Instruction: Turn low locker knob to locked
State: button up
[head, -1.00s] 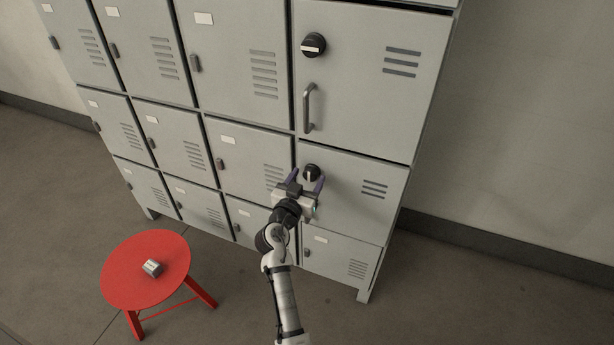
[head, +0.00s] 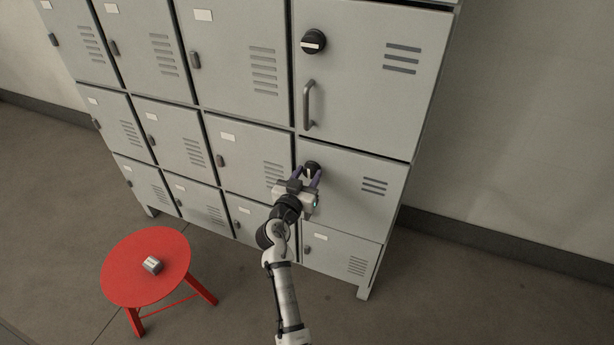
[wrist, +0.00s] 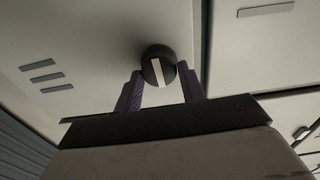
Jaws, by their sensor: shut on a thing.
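The low locker knob (head: 312,168) is a round black knob with a white bar, on the grey low locker door (head: 345,196) at its upper left. In the wrist view the knob (wrist: 158,66) shows between the two purple fingers, its white bar nearly upright with a slight tilt. My gripper (head: 308,175) is shut on the knob, with one finger at each side. In the head view the fingers hide part of the knob. The low door looks closed.
An upper locker door (head: 365,85) has another black knob (head: 313,43) with its white bar level, and a bar handle (head: 309,107) below it. A red stool (head: 125,265) with a small grey block (head: 152,265) stands at the lower left. The floor at right is clear.

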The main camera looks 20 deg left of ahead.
jog(key=n+b, duration=0.1)
jog(key=n, duration=0.8)
jog(key=shift+a, duration=0.15)
jog(key=n+p, duration=0.2)
jog(key=n, duration=0.2)
jog(key=shift+a+f, duration=0.1)
jog(key=shift+f+n+p, duration=0.1)
jog(key=shift+n+p, duration=0.55)
jog(key=shift+n, duration=1.45)
jog(key=o, duration=1)
jog(key=shift+c, duration=0.2)
jog(key=s+b, duration=0.2)
jog(key=s, duration=1.2)
jog(key=shift+a+b, duration=0.25)
jog(key=shift+b, duration=0.05)
